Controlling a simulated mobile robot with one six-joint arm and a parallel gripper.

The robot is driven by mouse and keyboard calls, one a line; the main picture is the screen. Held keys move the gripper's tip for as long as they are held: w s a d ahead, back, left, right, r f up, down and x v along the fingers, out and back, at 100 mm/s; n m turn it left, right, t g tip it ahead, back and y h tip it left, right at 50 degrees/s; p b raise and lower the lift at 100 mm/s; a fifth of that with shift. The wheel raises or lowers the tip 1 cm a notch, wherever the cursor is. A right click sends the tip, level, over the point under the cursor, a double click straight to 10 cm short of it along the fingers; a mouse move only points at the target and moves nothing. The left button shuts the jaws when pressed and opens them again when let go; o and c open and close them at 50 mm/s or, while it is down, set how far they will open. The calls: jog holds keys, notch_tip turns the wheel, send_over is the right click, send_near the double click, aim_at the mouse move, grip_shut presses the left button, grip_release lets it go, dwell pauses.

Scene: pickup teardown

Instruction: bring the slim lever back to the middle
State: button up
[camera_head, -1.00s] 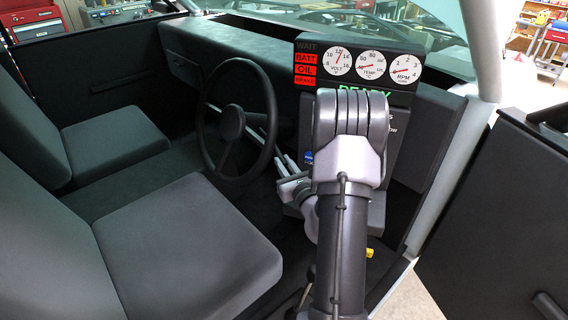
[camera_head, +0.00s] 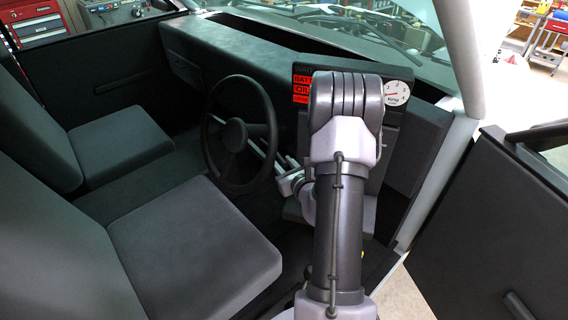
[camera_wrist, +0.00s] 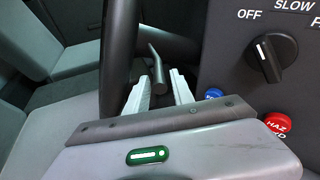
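A slim grey lever (camera_wrist: 157,66) with a bend near its top stands between the finger tips in the wrist view. My gripper (camera_wrist: 160,90) has two white fingers spread apart, one on each side of the lever. A gap shows around the lever, and I cannot tell whether either finger touches it. A thicker grey rod end shows near the right finger. In the head view the fingers (camera_head: 291,184) are near the right side of the steering wheel, partly behind my arm. The lever is too small there to make out surely.
The black steering wheel (camera_head: 235,135) is close left of the gripper; its rim (camera_wrist: 120,60) passes beside the left finger. At right is the dash panel with a rotary knob (camera_wrist: 272,57), a blue button (camera_wrist: 213,94) and a red button (camera_wrist: 278,123). Grey seats (camera_head: 185,245) stand at left.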

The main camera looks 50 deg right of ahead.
jog(key=shift+o, duration=0.3)
jog(key=p+v, duration=1)
jog(key=v, duration=0.7)
jog(key=shift+s, duration=0.2)
jog(key=shift+a, duration=0.1)
